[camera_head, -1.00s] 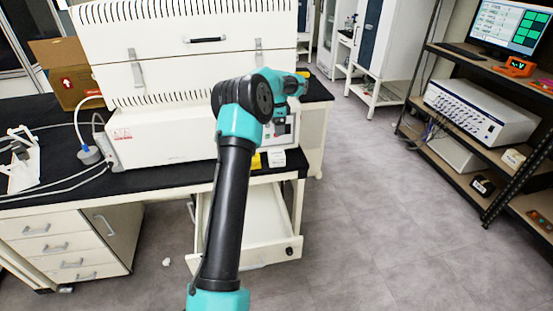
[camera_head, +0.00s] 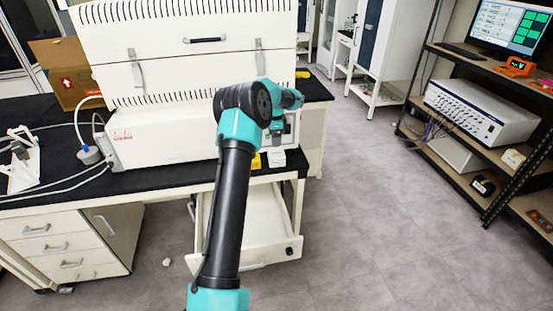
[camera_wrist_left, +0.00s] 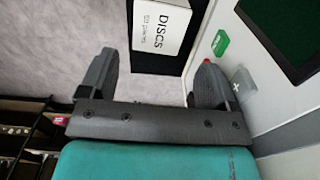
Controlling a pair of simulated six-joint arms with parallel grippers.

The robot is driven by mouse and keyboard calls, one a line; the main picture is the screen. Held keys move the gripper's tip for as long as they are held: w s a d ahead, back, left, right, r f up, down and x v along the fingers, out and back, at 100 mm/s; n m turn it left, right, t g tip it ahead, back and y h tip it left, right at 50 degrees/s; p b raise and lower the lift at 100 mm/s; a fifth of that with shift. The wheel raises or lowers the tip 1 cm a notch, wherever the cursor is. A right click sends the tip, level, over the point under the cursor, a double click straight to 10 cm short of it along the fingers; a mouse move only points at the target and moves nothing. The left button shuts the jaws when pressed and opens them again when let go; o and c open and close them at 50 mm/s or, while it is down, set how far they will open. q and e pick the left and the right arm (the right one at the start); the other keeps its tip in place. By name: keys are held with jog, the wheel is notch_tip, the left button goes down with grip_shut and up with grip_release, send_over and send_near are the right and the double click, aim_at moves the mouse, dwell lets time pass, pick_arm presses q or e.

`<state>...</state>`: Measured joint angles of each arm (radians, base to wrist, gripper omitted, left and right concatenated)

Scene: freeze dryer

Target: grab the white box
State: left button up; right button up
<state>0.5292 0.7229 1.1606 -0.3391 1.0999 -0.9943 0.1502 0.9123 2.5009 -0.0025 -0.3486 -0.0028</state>
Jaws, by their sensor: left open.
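A small white box labelled "DISCS" (camera_wrist_left: 165,25) lies on the black bench top near its front edge. It also shows in the head view (camera_head: 277,158), just below my left wrist. My left gripper (camera_wrist_left: 152,76) is open and empty. In the left wrist view the box lies beyond the fingertips, between their lines but nearer the right finger, and apart from both. In the head view the fingers are mostly hidden by my wrist. My right gripper is not in view.
The freeze dryer (camera_head: 165,138) stands close behind the box, its screen panel (camera_wrist_left: 285,30) near my right finger. A yellow item (camera_head: 256,161) lies left of the box. An open drawer (camera_head: 262,215) juts out below. A shelf rack (camera_head: 480,140) stands at right.

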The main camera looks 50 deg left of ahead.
pick_arm(q)
send_over(275, 153)
jog(key=shift+s+d+f, duration=0.1)
jog(key=shift+f, duration=2.05)
notch_tip(275, 153, down, 6)
jog(key=shift+r, duration=0.1)
jog(key=c, duration=0.6)
